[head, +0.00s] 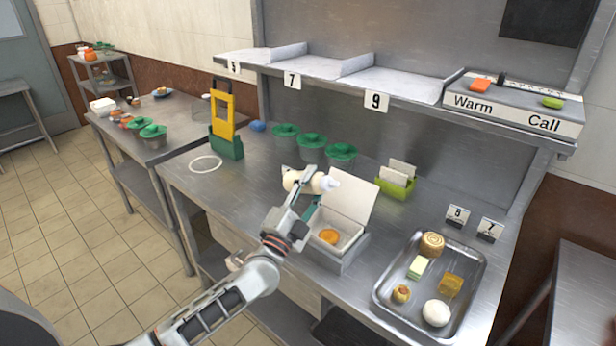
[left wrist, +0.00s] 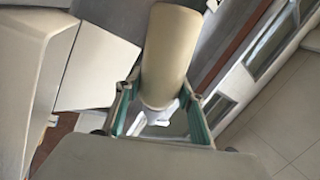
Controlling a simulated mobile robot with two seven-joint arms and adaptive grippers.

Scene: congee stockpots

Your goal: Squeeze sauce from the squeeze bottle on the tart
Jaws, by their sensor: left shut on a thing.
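The squeeze bottle (head: 291,180) is cream with a whitish end and lies nearly level in my left gripper (head: 309,182). In the left wrist view, the bottle (left wrist: 170,55) sits between the two green-sided fingers (left wrist: 160,112), which are shut on it. Its whitish end points right in the head view, near the raised lid of an open white box (head: 342,258). The orange-topped tart (head: 328,236) lies inside that box, below and slightly right of the gripper. No sauce shows on it clearly. My right gripper is not in view.
A metal tray (head: 378,299) with several pastries stands right of the box. Green-lidded pots (head: 312,141) and a green holder with white cards (head: 396,180) stand behind. A yellow and green grater-like stand (head: 224,125) is at left. A shelf (head: 400,85) overhangs the counter's back.

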